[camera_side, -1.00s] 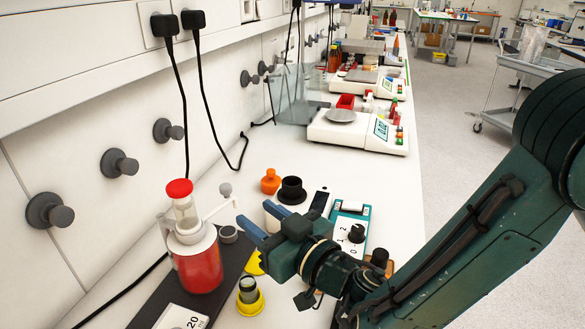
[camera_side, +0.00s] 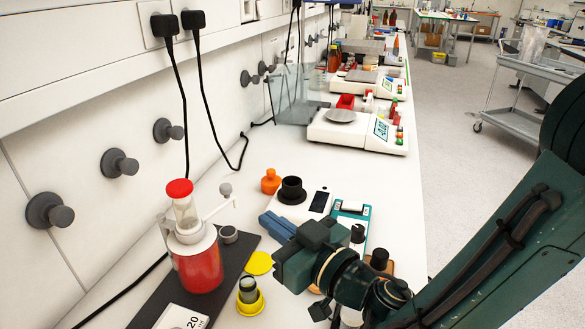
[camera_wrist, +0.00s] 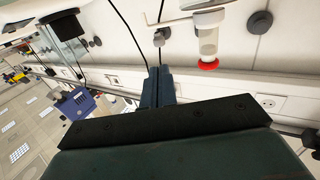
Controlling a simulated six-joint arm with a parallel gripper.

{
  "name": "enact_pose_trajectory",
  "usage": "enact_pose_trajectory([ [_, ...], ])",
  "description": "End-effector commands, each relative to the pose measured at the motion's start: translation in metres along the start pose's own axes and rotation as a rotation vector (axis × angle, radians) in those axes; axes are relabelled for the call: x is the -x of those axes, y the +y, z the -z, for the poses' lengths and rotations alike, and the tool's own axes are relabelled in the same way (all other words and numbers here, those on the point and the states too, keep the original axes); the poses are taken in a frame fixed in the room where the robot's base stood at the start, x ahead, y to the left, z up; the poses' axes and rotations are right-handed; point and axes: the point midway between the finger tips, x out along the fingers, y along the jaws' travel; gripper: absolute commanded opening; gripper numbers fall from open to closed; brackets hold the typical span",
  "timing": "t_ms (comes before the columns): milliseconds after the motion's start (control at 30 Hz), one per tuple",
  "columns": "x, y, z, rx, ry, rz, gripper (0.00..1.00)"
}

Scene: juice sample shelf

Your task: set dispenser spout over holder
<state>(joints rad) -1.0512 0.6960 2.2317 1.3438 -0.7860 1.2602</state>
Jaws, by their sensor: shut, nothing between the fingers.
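The dispenser (camera_side: 197,262) is a bottle of red liquid with a white head, clear cylinder and red cap, standing upright on a dark tray. Its thin white spout (camera_side: 218,209) points right. A grey ring-shaped holder (camera_side: 228,234) sits on the tray below the spout's end; I cannot tell if they line up exactly. My gripper (camera_side: 270,219) is shut and empty, to the right of spout and holder and apart from both. In the wrist view its fingers (camera_wrist: 158,72) are together, and the dispenser's red cap (camera_wrist: 208,64) shows upside down to their right.
A yellow holder with a vial (camera_side: 249,296) and a yellow disc (camera_side: 259,263) lie between dispenser and gripper. Orange (camera_side: 271,181) and black (camera_side: 291,190) pieces stand behind the gripper. A balance (camera_side: 345,131) is farther back. The wall with grey knobs (camera_side: 118,163) bounds the left.

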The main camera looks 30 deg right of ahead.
Motion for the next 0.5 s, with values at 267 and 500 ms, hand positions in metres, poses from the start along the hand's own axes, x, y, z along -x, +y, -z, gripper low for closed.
enact_pose_trajectory([
  [267, 0.0, 0.0, 0.03, -0.004, 0.003, -0.001, 0.0],
  [500, -0.005, 0.006, 0.038, -0.025, -0.028, -0.006, 0.0],
])
